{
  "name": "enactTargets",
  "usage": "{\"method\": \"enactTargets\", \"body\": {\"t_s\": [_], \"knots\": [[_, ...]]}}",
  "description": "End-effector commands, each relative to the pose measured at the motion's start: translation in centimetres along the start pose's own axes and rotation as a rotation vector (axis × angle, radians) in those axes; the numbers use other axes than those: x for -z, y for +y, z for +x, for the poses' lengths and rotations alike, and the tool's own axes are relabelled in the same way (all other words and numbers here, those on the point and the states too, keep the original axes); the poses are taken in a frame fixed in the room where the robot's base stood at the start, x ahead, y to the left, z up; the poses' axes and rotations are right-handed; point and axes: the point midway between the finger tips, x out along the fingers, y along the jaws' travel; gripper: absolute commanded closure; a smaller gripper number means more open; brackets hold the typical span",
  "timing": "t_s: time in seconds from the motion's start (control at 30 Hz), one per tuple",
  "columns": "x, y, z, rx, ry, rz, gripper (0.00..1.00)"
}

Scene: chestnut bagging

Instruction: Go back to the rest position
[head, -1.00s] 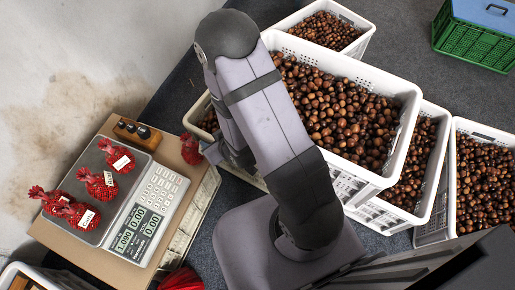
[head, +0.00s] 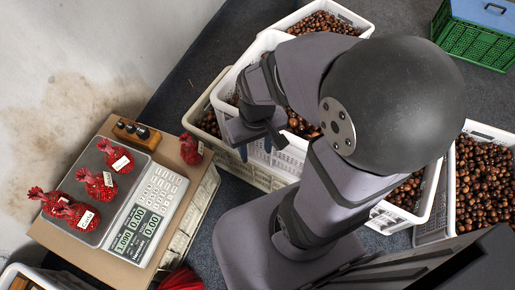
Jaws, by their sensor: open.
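My gripper (head: 256,149) is in the head view, left of the arm's big dark joint, over the near edge of the white chestnut crates. Its fingers point down and are apart, with nothing seen between them. That bag stands on the brown board (head: 58,243) beside the scale (head: 150,205). Several other labelled red bags (head: 98,184) lie on the scale's plate.
White crates of chestnuts (head: 466,128) fill the middle and right, partly hidden by my arm. A green crate with a blue lid (head: 478,32) stands at the top right. A wooden block with dark weights (head: 137,134) sits behind the scale. Red netting (head: 181,280) lies at the bottom.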

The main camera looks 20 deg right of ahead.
Motion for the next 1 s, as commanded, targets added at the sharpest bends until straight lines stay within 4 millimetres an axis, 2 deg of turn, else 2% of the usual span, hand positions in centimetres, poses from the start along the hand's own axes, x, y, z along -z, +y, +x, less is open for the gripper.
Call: {"method": "enactTargets", "body": {"t_s": [0.13, 0.43, 0.57, 0.77, 1.0], "knots": [[-0.7, 0.1, -0.5, 0.001, -0.021, 0.008, 0.56], [-0.8, 0.1, -0.5, 0.001, -0.023, 0.008, 0.56], [-0.7, 0.1, -1.2, 0.001, -0.022, 0.007, 0.56], [-0.7, 0.1, -4.2, 0.001, -0.022, 0.007, 0.56], [-0.5, 0.1, -10.5, 0.001, -0.022, 0.006, 0.56]]}}
